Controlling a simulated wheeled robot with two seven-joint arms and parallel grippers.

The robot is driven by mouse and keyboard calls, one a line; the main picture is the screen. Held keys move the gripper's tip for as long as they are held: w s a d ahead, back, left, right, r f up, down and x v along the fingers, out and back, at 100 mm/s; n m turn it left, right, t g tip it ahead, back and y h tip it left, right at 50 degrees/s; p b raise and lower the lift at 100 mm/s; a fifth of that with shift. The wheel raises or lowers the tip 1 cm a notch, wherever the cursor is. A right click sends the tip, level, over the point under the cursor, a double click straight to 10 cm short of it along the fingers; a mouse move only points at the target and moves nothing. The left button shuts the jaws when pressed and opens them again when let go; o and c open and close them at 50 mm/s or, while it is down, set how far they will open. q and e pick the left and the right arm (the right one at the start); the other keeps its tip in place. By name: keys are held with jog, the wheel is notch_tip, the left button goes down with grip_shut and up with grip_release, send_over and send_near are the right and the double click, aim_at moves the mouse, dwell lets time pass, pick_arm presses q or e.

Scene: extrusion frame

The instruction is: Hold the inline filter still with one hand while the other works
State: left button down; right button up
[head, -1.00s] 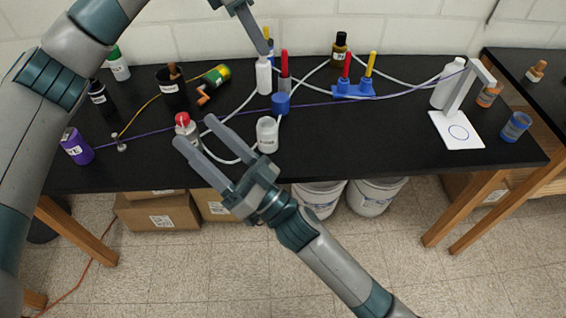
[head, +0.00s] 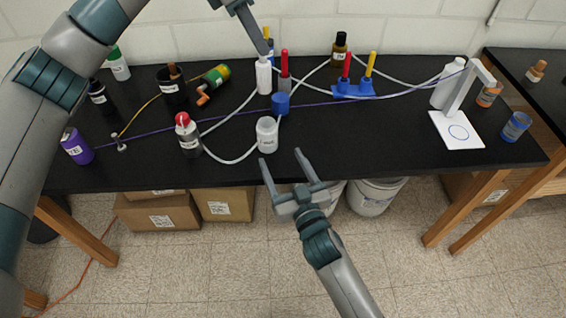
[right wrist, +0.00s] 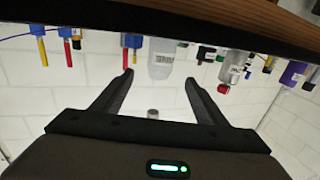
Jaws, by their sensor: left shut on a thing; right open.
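A white labelled cylinder (head: 263,78), which looks like the inline filter, stands upright near the back of the black bench, with pale tubing close by. My left gripper (head: 264,53) reaches down from above and is shut on its top; the contact is small in the head view. My right gripper (head: 282,157) is open and empty at the bench's front edge, just in front of a translucent white cup (head: 267,140). The right wrist view shows its open fingers (right wrist: 158,77) apart, with the cup (right wrist: 160,62) beyond them, upside down.
A red-topped bottle (head: 189,140) is to the left. A blue stand with red and yellow handles (head: 352,90) is right of the cylinder. Pale tubes and a purple line cross the bench. The front right of the bench is clear.

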aim_at(271, 139)
jog(key=shift+w, duration=0.1)
jog(key=shift+x, duration=5.9)
jog(key=shift+c, duration=0.2)
jog(key=c, duration=1.2)
jog(key=shift+o, duration=0.2)
pick_arm(q)
jog(key=shift+f, duration=0.1)
jog(key=shift+f, duration=6.3)
